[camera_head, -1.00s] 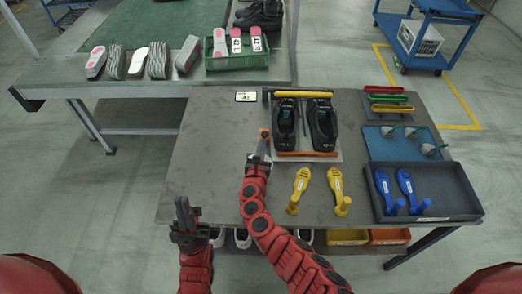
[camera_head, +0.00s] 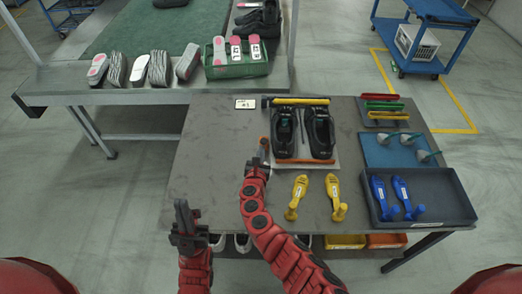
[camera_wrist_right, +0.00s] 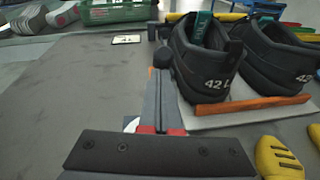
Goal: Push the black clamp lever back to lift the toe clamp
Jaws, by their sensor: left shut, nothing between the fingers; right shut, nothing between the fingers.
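A pair of black shoes (camera_head: 302,133) lies on a light plate, with a yellow bar (camera_head: 300,101) across the far end and an orange bar (camera_head: 305,161) across the near end. A small dark upright piece (camera_head: 265,103) at the yellow bar's left end looks like the clamp lever. My right gripper (camera_head: 263,155) is shut and empty, left of the shoes and well nearer than that piece. In the right wrist view its fingers (camera_wrist_right: 161,105) point forward beside the left shoe (camera_wrist_right: 205,65). My left gripper (camera_head: 184,217) is shut and empty at the table's front left.
Two yellow lasts (camera_head: 336,198) stand right of my right arm. A dark tray with blue lasts (camera_head: 465,207), a blue mat (camera_head: 375,150) and colored bars (camera_head: 382,105) are at the right. A label card (camera_head: 245,103) lies at the back. The table's left half is clear.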

